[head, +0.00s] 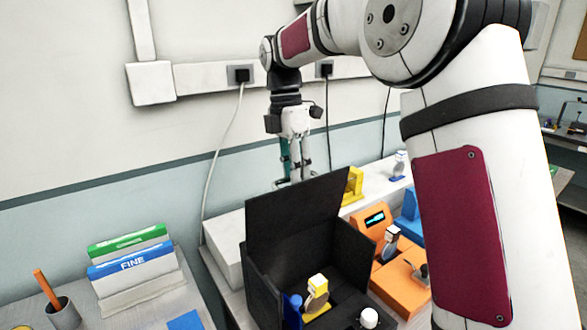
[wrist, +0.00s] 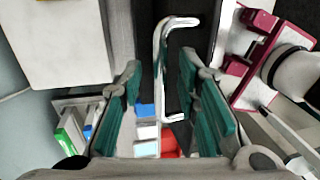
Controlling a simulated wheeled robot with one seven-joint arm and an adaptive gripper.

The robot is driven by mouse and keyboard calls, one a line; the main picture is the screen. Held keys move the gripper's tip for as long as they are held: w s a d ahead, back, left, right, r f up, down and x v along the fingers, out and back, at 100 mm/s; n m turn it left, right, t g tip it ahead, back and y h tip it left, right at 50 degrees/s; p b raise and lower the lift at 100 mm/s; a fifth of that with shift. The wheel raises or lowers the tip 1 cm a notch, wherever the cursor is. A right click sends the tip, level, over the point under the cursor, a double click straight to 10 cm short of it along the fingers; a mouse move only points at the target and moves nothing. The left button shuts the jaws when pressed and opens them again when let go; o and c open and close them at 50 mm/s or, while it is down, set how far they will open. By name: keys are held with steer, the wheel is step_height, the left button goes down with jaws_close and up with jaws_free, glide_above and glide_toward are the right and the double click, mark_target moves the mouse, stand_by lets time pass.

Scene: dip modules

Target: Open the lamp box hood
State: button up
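The black lamp box (head: 262,285) stands on the bench in the head view. Its black hood panel (head: 295,222) stands up, slightly tilted, and the inside of the box shows from above. A yellow-and-white piece (head: 317,292) and a blue piece stand inside. My gripper (head: 293,176) points down just behind the raised panel, its fingertips partly hidden by it. In the wrist view my gripper (wrist: 160,95) is open, its green fingers wide apart. A bent silver bar handle (wrist: 159,75) lies between the fingers; I see no clear contact with either.
An orange device (head: 402,287) with a small display stands right of the box. A yellow block (head: 353,186) is behind it. Green and blue folders (head: 132,262) and a pen cup (head: 63,312) are at left. Cables hang on the wall close to my gripper.

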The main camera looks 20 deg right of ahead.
step_height(320, 180, up, 12)
steer(key=w, duration=0.2)
steer(key=shift+a, duration=0.4)
steer(key=shift+f, duration=0.1)
steer(key=s+d+r+m+t, duration=0.1)
steer(key=s+m+t, duration=0.3)
steer(key=s+m, duration=0.9)
steer(key=s+d+f+m+t, duration=0.1)
steer(key=s+f+m, duration=0.3)
steer(key=s, duration=0.5)
steer(key=s+d+f+m+t, duration=0.1)
steer(key=s+f+m+t, duration=0.1)
steer(key=s+f+m, duration=0.2)
steer(key=s+f, duration=0.3)
steer(key=s, duration=0.1)
steer(key=shift+s+f+m+t+y, duration=0.3)
steer(key=shift+s+f, duration=0.05)
